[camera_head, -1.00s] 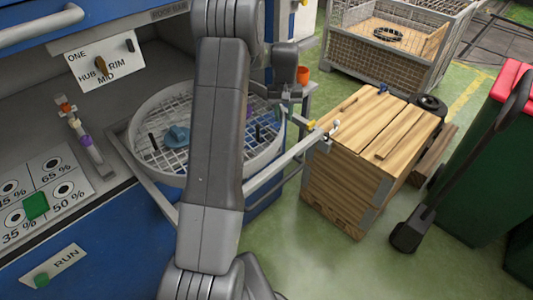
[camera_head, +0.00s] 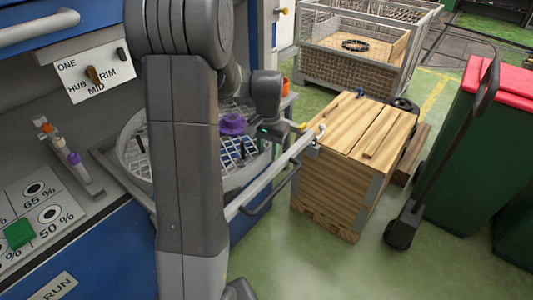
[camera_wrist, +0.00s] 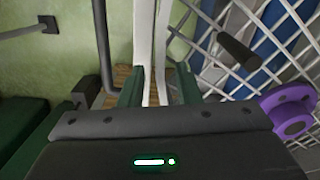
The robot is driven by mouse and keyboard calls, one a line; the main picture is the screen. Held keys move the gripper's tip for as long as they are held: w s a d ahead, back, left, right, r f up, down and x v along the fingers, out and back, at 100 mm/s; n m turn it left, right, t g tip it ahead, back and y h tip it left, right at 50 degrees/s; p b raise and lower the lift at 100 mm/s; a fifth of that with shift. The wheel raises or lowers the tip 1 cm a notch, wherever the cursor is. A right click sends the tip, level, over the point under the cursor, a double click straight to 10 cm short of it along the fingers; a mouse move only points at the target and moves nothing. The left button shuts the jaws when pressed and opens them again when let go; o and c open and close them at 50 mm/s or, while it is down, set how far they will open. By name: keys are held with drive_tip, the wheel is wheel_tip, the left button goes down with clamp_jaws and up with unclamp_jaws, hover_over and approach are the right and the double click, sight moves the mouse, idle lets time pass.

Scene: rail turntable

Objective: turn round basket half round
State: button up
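The round basket (camera_head: 243,176) has a pale rim and a white grid floor, and sits at the front of the blue machine. My arm hides its middle in the head view. A purple hub-like part (camera_head: 232,124) stands inside it, and dark pegs (camera_head: 140,143) rise from the grid. My gripper (camera_head: 268,138) is at the basket's right far side, pointing down. In the wrist view my green fingers (camera_wrist: 159,85) are apart, with the pale rim (camera_wrist: 147,45) running between them. Contact with the rim cannot be told. The purple part (camera_wrist: 292,112) shows at right.
A rail (camera_head: 275,172) runs along the basket's right front. A wooden crate (camera_head: 335,190) stands to the right, with a wire cage (camera_head: 395,75) behind and green bins (camera_head: 468,150) further right. A control panel (camera_head: 45,215) lies at left. Green floor is free in front of the crate.

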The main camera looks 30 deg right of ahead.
drive_tip(key=shift+a, duration=0.1)
idle(0.3)
wheel_tip(320, 180, up, 16)
drive_tip(key=p, duration=1.2)
idle(0.6)
drive_tip(key=shift+f+p, duration=0.1)
drive_tip(key=shift+p, duration=0.2)
drive_tip(key=shift+c, duration=0.2)
